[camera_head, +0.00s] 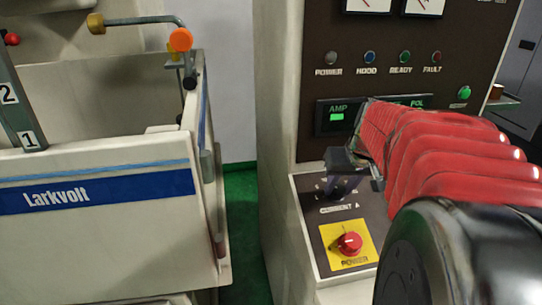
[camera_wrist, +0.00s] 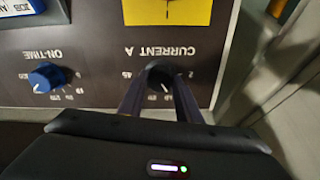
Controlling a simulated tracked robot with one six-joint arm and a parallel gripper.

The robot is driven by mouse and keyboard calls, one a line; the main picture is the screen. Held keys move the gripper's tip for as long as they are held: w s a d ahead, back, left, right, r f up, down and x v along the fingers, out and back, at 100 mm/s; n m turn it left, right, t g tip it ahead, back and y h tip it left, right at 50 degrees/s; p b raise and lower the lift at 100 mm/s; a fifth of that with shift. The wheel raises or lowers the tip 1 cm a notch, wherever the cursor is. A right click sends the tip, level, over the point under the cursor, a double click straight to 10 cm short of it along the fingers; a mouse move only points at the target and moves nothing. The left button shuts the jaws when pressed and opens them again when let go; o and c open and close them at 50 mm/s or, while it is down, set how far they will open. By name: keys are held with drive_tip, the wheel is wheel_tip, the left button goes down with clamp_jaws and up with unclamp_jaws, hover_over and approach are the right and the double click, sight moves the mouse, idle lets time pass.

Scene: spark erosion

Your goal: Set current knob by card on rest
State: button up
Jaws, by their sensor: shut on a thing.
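The current knob (camera_wrist: 160,74) is dark and sits under the upside-down "CURRENT A" lettering in the wrist view. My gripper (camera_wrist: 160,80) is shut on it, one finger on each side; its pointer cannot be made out. In the head view my gripper (camera_head: 342,186) is at the sloped panel above the "CURRENT A" label, and hides most of the knob. The AMP display (camera_head: 337,117) shows a green mark too small to read. A blue and white card (camera_wrist: 17,7) with partly visible lettering is cut off at the wrist view's top left.
A red power button (camera_head: 350,243) on a yellow plate lies just below the current knob. A blue ON-TIME knob (camera_wrist: 46,77) is beside it. The white Larkvolt tank (camera_head: 100,220) stands left, with green floor (camera_head: 240,210) between it and the cabinet.

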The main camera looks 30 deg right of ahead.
drive_tip(key=shift+n, duration=1.7)
drive_tip(key=o, duration=1.1)
drive_tip(key=v, duration=1.3)
drive_tip(key=shift+s+r, duration=0.2)
drive_tip(key=shift+r, duration=0.1)
